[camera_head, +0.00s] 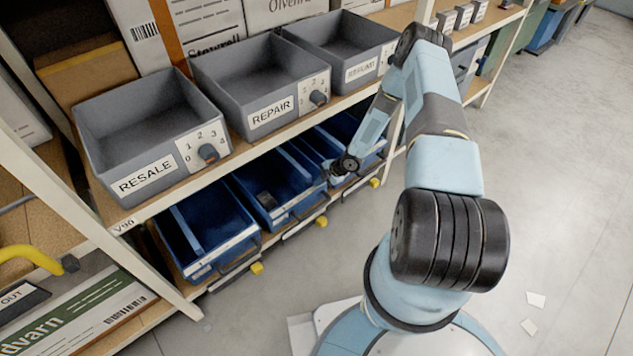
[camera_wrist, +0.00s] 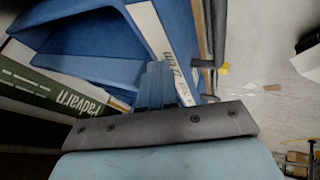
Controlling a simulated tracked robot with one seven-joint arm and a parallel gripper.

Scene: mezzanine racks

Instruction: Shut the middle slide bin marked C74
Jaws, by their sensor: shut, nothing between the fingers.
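Several blue slide bins sit in a row under the shelf in the head view: a left one (camera_head: 205,232), one beside it holding a small dark item (camera_head: 266,199), and others further right, partly behind my arm. The left two stick out from the shelf. Their labels are too small to read there, so I cannot tell which is C74. My gripper (camera_head: 333,178) is low by the bin fronts, right of the bin with the dark item. In the wrist view my gripper (camera_wrist: 154,68) is shut and empty, close to a blue bin's white label strip (camera_wrist: 168,50); contact is unclear.
Grey bins marked RESALE (camera_head: 150,140), REPAIR (camera_head: 262,85) and a third (camera_head: 345,45) stand on the shelf above. Yellow tabs (camera_head: 321,221) show below the blue bins. A yellow handle (camera_head: 30,258) is at left. The floor at right is mostly clear.

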